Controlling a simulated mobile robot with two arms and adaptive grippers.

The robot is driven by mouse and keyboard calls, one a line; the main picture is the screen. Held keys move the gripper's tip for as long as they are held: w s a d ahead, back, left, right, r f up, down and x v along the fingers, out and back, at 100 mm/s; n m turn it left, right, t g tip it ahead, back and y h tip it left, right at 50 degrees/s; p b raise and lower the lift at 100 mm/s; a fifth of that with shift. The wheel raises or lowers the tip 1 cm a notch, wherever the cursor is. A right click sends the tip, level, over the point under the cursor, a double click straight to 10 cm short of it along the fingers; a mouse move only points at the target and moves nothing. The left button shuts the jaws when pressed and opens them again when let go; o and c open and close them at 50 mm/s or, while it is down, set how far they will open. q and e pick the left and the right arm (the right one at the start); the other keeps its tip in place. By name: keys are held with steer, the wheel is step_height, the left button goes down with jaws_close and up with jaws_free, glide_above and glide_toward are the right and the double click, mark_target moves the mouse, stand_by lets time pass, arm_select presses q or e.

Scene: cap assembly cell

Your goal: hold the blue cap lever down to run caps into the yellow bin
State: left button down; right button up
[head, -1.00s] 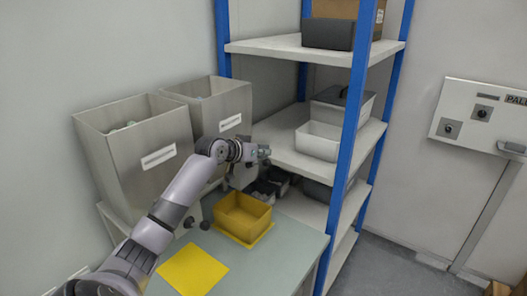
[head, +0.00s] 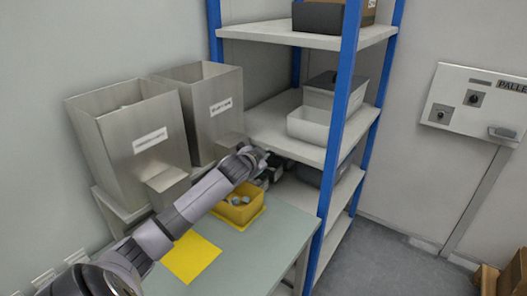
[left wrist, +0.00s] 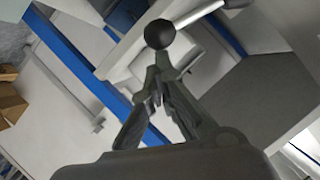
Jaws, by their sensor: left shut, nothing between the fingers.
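The yellow bin (head: 240,216) stands on the table below the right-hand steel hopper, with several small pale blue-grey caps (head: 240,200) in it. My left arm reaches across in front of the bin. My left gripper (head: 272,172) is at the bin's back right, small and dark in the head view. In the left wrist view, my left gripper (left wrist: 157,78) is shut and empty. Its fingertips are just below a black ball knob (left wrist: 159,34) on a grey lever rod (left wrist: 197,13); I cannot tell if they touch. The lever is not clear in the head view. My right gripper is not in view.
Two labelled steel hoppers, a left one (head: 133,135) and a right one (head: 212,107), stand behind the table (head: 240,262). A yellow mat (head: 190,258) lies bare at the front. A blue-posted shelf (head: 347,110) with boxes stands close on the right.

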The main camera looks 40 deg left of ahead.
arm_select(q)
steer(key=shift+f, duration=0.9)
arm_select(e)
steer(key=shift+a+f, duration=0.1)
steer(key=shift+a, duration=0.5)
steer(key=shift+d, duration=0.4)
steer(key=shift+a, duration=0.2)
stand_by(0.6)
arm_select(q)
steer(key=shift+r, duration=0.1)
